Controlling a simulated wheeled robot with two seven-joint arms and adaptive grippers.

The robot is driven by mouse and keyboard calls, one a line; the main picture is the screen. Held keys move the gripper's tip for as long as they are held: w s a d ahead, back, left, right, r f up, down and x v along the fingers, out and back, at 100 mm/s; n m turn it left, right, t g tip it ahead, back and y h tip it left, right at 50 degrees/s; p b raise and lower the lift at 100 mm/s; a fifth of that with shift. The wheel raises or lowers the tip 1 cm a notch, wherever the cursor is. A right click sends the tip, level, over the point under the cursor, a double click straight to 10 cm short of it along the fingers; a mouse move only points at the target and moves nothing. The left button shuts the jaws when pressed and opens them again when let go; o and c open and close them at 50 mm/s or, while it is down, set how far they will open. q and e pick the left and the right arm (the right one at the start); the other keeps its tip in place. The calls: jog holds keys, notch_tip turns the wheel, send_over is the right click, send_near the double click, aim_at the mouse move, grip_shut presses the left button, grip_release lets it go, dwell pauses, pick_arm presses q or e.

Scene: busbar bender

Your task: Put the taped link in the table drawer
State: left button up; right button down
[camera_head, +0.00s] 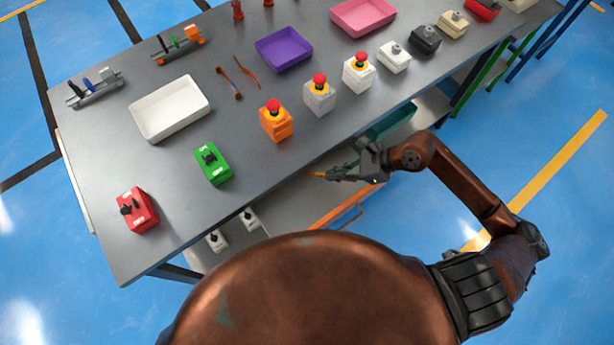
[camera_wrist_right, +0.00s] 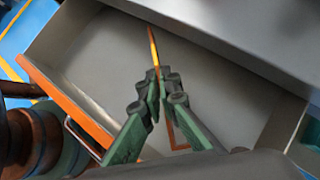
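The taped link (camera_wrist_right: 153,48) is a thin copper-coloured strip with a yellow part. My right gripper (camera_wrist_right: 163,84) is shut on it, and one end sticks out past the fingertips. In the head view the right gripper (camera_head: 332,175) is beside the table's front edge, with the link's yellow-orange end (camera_head: 317,174) pointing left. The table drawer (camera_head: 345,206) is pulled out, with an orange front and a pale grey inside. My left gripper is not in view.
The grey table (camera_head: 235,135) carries red, green and orange control boxes, a white tray (camera_head: 170,109), a purple tray (camera_head: 284,49) and copper strips (camera_head: 247,72). A teal bin (camera_head: 390,124) is under the table edge, right of the drawer. White switch boxes (camera_head: 217,240) sit below the front edge.

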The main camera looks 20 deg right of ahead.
aim_at(323, 177)
notch_tip(323, 177, down, 4)
jog(key=shift+f+b, duration=0.15)
jog(key=shift+b, duration=0.2)
jog(key=a, duration=0.1)
jog(key=w+a, duration=0.1)
jog(key=shift+w+a+r, duration=0.15)
jog(key=shift+a+r, duration=0.05)
jog(key=shift+a, duration=0.15)
jog(key=shift+w+a, duration=0.25)
jog(key=shift+a, duration=0.3)
jog(key=a, duration=0.1)
jog(key=w+a, duration=0.1)
jog(key=a, duration=0.1)
jog(key=shift+w+a, duration=0.25)
jog(key=shift+w, duration=0.05)
jog(key=shift+a+f, duration=0.1)
jog(key=shift+f, duration=0.6)
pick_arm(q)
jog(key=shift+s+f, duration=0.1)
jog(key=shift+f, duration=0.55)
